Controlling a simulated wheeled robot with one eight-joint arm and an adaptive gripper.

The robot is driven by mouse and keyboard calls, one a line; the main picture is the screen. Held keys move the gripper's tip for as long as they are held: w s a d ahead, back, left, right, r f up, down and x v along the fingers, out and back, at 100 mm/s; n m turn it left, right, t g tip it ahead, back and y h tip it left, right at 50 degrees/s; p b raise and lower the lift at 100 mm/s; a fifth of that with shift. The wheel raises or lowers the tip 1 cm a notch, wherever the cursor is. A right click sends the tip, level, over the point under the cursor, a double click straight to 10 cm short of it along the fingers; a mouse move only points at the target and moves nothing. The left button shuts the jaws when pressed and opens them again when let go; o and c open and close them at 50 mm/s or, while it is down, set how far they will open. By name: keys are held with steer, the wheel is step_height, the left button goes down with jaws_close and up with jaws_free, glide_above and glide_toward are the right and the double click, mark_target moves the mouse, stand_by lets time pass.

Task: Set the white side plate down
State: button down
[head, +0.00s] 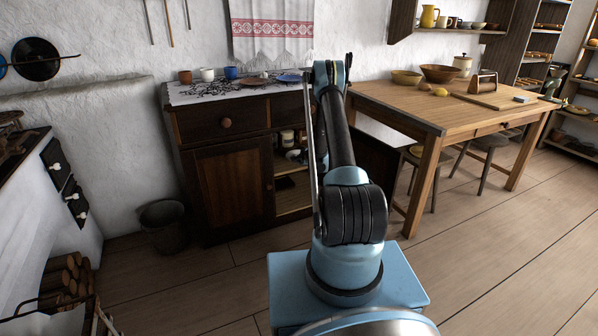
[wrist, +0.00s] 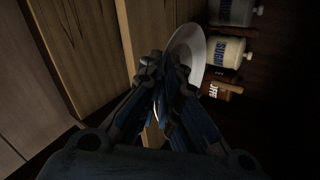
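The white side plate (wrist: 197,52) shows in the wrist view, seen at a steep angle, with its middle partly hidden by my fingers. My gripper (wrist: 165,72) is closed around the plate's near edge, and the plate passes between the fingers. In the head view my arm reaches down toward the open side of the dark wooden cabinet (head: 226,185). The wrist view does not show clearly whether the plate touches a surface.
Labelled canisters (wrist: 228,50) stand close beside the plate in the wrist view, with a brown box or tin (wrist: 217,90) near them. Wooden boards (wrist: 85,50) lie on the left. Plates and cups stand on the cabinet top. A wooden table (head: 425,105) stands to the right.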

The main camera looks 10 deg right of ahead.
steer(key=shift+f, duration=2.45)
steer(key=shift+f, duration=0.1)
steer(key=c, duration=1.8)
jaws_free()
